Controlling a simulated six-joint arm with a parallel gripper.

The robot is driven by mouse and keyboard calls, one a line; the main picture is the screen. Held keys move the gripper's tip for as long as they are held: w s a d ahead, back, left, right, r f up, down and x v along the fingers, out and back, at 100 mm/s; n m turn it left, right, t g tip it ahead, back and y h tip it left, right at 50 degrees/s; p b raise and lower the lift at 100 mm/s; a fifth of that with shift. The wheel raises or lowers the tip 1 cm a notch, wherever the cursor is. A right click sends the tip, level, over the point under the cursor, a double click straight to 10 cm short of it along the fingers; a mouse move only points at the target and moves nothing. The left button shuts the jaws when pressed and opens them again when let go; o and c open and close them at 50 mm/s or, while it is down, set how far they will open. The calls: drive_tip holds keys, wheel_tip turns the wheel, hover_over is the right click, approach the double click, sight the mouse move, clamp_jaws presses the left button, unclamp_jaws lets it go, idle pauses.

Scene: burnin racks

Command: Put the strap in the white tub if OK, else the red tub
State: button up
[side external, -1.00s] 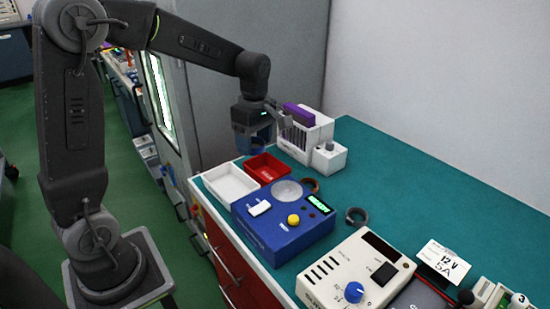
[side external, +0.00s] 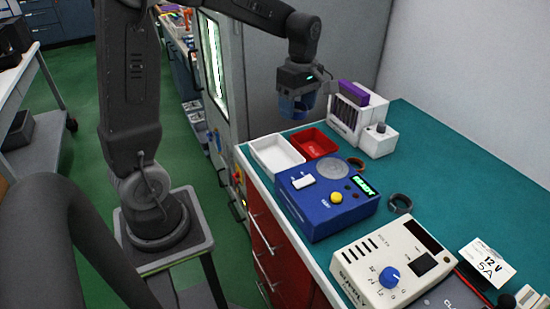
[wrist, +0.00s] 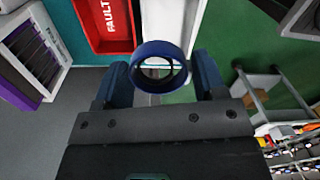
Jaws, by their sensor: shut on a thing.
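A dark blue ring-shaped strap (wrist: 160,66) sits between the two blue fingers of my gripper (wrist: 160,82), which is shut on it. In the side view my gripper (side external: 297,106) hangs above and behind the white tub (side external: 277,156) and the red tub (side external: 314,144); the strap is hard to tell from the fingers there. Both tubs look empty. In the wrist view the red tub (wrist: 103,45) bears the word FAULT, and the white tub (wrist: 165,22) lies beyond the strap, partly hidden by it.
A blue tester (side external: 325,210) with a yellow button and a lit green display, its text unclear, stands in front of the tubs. A grey ring (side external: 400,203) and a brown ring lie near it.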

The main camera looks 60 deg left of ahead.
hover_over(281, 167)
wheel_tip(281, 167, down, 8)
drive_tip(key=shift+f, duration=2.85)
drive_tip(key=o, duration=1)
drive_tip(key=shift+o, duration=0.2)
drive_tip(key=shift+w+r, duration=0.1)
wheel_tip(281, 167, up, 14)
drive_tip(key=shift+w+f, duration=0.2)
drive_tip(key=shift+w, duration=0.1)
drive_tip(key=shift+a, duration=0.1)
